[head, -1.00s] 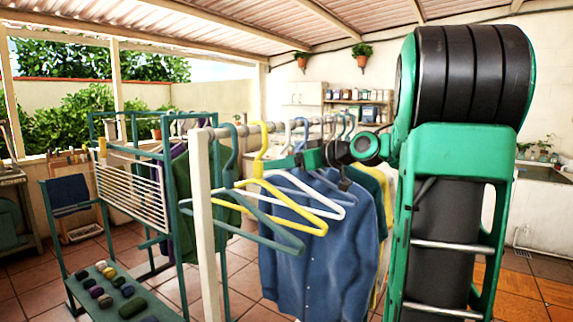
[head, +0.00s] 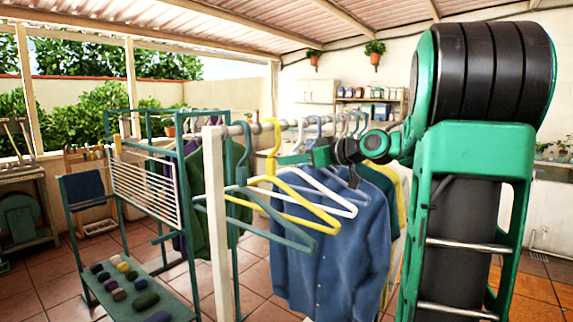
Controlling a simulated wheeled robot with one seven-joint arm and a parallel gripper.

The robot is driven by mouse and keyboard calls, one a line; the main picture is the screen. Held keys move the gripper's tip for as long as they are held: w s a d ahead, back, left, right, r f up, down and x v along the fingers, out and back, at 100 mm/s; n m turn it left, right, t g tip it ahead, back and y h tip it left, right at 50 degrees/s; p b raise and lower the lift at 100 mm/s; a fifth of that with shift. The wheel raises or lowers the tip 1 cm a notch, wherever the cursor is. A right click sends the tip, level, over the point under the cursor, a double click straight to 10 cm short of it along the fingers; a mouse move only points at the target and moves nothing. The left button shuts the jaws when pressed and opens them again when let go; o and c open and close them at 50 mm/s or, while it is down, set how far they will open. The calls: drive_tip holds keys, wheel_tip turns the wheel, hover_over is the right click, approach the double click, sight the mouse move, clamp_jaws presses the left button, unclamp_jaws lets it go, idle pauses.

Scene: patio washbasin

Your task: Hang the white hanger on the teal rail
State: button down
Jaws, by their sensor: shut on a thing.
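The white hanger (head: 343,205) is in the head view, among the hangers at the near end of the pale rail. My gripper (head: 290,159) is just below that rail, its fingers pointing left. It is shut at the top of the white hanger; the hanger's hook is hidden, so I cannot tell whether it still touches the rail. A yellow hanger (head: 305,222) and a teal hanger (head: 278,228) hang close in front and overlap it. The teal rail (head: 152,112) is on the teal rack at the left, behind the pale post, with several hangers and dark garments.
A white post (head: 216,225) holds up the pale rail (head: 298,123). A blue shirt (head: 335,255) and other garments hang behind the hangers. A white slatted drying rack (head: 142,190) and a teal bench (head: 165,290) with several small coloured lumps stand at left. Tiled floor shows between.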

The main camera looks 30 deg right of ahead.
drive_tip(key=shift+r, duration=1.45)
drive_tip(key=shift+s+f+v, duration=0.1)
drive_tip(key=shift+f+v, duration=0.3)
drive_tip(key=shift+v, duration=1.4)
drive_tip(key=shift+s+f+v, duration=0.1)
drive_tip(key=shift+f+v, duration=0.3)
drive_tip(key=shift+v, duration=1.4)
drive_tip(key=shift+s+f+v, duration=0.1)
drive_tip(key=shift+f+v, duration=0.3)
drive_tip(key=shift+v, duration=1.4)
drive_tip(key=s+d, duration=0.4)
drive_tip(key=s, duration=0.7)
drive_tip(key=s+d, duration=0.4)
drive_tip(key=s, duration=0.8)
drive_tip(key=shift+s+d+r, duration=0.2)
drive_tip(key=shift+d+r, duration=0.1)
drive_tip(key=shift+a, duration=0.1)
